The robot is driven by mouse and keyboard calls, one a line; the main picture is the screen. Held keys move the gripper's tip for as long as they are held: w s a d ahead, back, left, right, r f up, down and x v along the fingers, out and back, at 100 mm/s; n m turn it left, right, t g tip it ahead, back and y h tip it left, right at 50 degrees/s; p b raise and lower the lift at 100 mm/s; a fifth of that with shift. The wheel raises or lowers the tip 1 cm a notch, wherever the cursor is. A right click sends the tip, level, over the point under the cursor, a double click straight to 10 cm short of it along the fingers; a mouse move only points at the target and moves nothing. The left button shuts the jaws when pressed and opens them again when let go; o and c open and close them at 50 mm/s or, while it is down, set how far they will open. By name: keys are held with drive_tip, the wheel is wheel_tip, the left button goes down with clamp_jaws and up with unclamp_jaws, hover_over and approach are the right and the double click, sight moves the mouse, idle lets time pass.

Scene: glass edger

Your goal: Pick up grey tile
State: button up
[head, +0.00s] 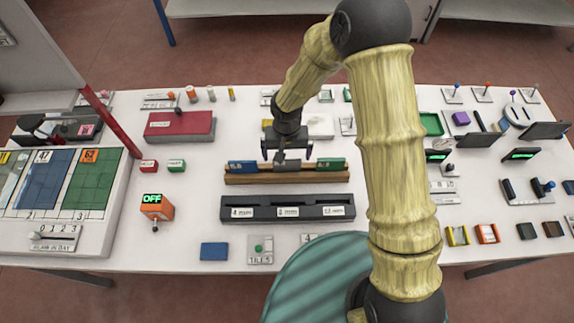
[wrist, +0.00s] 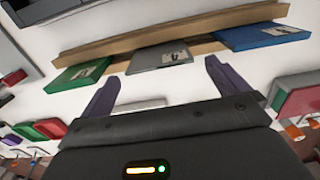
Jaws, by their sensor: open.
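The grey tile (head: 287,165) stands in the middle of a wooden rack (head: 287,178), between a blue tile (head: 243,166) and a green tile (head: 330,164). In the wrist view the grey tile (wrist: 160,57) lies just ahead of the fingertips, with a pale label on its face. My gripper (head: 287,153) is open and above the rack at the grey tile. In the wrist view the two dark fingers of my gripper (wrist: 161,77) point toward the grey tile, one on each side, with nothing visible between them. Contact with the tile cannot be told.
A dark tray with labelled slots (head: 288,208) lies in front of the rack. A blue block (head: 214,251) is near the front edge. Clear table shows left of the rack.

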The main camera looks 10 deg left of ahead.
sight(287, 164)
drive_tip(key=shift+f, duration=0.1)
drive_tip(key=shift+s+d+f+p, duration=0.15)
drive_tip(key=shift+f+p, duration=0.4)
drive_tip(key=shift+f, duration=0.7)
drive_tip(key=shift+s+a+f+p, duration=0.15)
drive_tip(key=shift+f+p, duration=0.4)
drive_tip(key=shift+f, duration=0.7)
drive_tip(key=shift+d, duration=0.1)
drive_tip(key=c, duration=1.4)
drive_tip(key=shift+r, duration=0.15)
wheel_tip(287, 164, up, 10)
drive_tip(key=shift+f+b, duration=0.1)
drive_tip(key=shift+b, duration=1.1)
